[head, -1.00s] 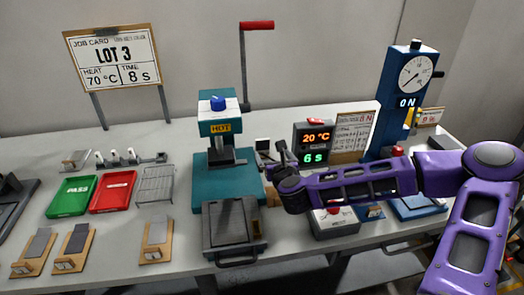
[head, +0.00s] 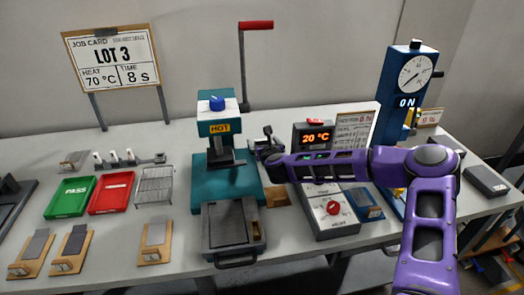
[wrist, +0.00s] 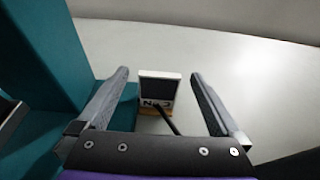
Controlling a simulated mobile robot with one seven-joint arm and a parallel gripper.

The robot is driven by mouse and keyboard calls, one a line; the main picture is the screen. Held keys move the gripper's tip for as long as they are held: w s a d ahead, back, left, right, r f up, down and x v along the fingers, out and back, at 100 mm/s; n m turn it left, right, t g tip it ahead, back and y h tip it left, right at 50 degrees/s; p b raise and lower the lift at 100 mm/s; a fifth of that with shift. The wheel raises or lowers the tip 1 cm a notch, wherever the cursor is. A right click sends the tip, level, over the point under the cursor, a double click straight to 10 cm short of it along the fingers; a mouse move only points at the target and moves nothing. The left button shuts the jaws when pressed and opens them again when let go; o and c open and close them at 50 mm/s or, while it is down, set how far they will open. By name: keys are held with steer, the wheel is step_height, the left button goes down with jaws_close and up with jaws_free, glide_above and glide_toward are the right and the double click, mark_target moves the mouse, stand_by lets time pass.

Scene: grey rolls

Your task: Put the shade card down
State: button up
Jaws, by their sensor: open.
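The shade card (wrist: 158,86) shows in the wrist view as a small upright card with a dark face, a pale rim and dark lettering near its foot. It stands on the pale bench, with a yellowish strip at its base. My gripper (wrist: 158,76) is open, with one finger on each side of the card in the picture and a gap to both. A thin dark bar crosses in front of its foot. In the head view my gripper (head: 266,140) is just right of the teal press (head: 212,183); I cannot make out the card there.
The control box (head: 331,212) with its red knob stands right of the press, partly under my forearm. A green tray (head: 71,197), a red tray (head: 111,192) and a wire rack (head: 155,185) lie left. In the wrist view, bench right of the card is clear.

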steer(key=shift+x, duration=1.1)
steer(key=c, duration=1.5)
steer(key=shift+r, duration=0.1)
steer(key=shift+c, duration=0.2)
